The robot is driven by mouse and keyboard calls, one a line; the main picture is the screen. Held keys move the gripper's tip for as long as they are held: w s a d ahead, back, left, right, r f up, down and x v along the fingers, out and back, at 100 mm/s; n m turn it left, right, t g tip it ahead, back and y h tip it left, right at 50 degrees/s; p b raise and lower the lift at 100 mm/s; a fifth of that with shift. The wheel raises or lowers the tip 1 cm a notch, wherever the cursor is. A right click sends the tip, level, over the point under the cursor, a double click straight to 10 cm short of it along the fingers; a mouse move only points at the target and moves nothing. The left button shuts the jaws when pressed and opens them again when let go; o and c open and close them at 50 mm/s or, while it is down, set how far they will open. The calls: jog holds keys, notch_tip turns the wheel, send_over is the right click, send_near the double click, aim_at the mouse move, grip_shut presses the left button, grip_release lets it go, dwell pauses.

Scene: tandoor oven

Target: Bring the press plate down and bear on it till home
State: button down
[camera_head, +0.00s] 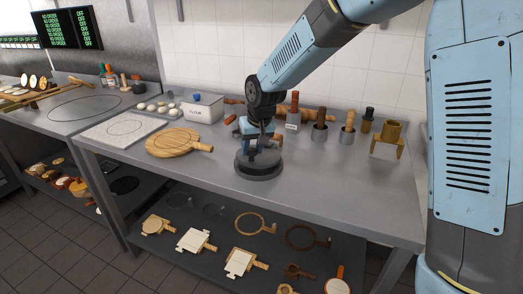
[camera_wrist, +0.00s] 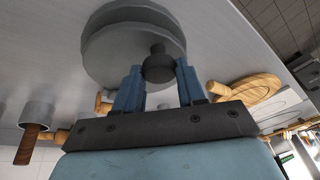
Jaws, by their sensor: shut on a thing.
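The press is a dark grey round piece (camera_head: 260,168) on the steel table, below my gripper (camera_head: 256,142). In the wrist view it shows as a round grey plate (camera_wrist: 125,52) with a second disc edge behind it. A dark knob (camera_wrist: 159,64) stands up from the plate. The blue fingers of my gripper (camera_wrist: 160,78) are shut on the knob, one on each side. The gripper points down over the plate. Whether a gap remains between the plate and the part under it is hard to tell.
A wooden board with a handle (camera_head: 180,142) and a white flour box (camera_head: 202,107) lie to the left. Several handled tools in metal cups (camera_head: 320,132) and a brass-coloured stand (camera_head: 388,140) are to the right. The table front (camera_head: 300,205) is clear.

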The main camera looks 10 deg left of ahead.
jog(key=shift+w+d+r+g, duration=0.2)
jog(key=shift+w+r+g, duration=0.1)
jog(key=shift+w+r, duration=0.15)
jog(key=shift+w+d+r+g, duration=0.15)
jog(key=shift+w+r+g, duration=0.15)
jog(key=shift+r, duration=0.2)
jog(key=shift+w+r, duration=0.35)
jog(key=shift+r, duration=0.35)
jog(key=c, duration=0.7)
grip_release()
jog(key=v, duration=1.3)
jog(key=shift+d+r, duration=0.25)
jog(key=shift+d, duration=0.05)
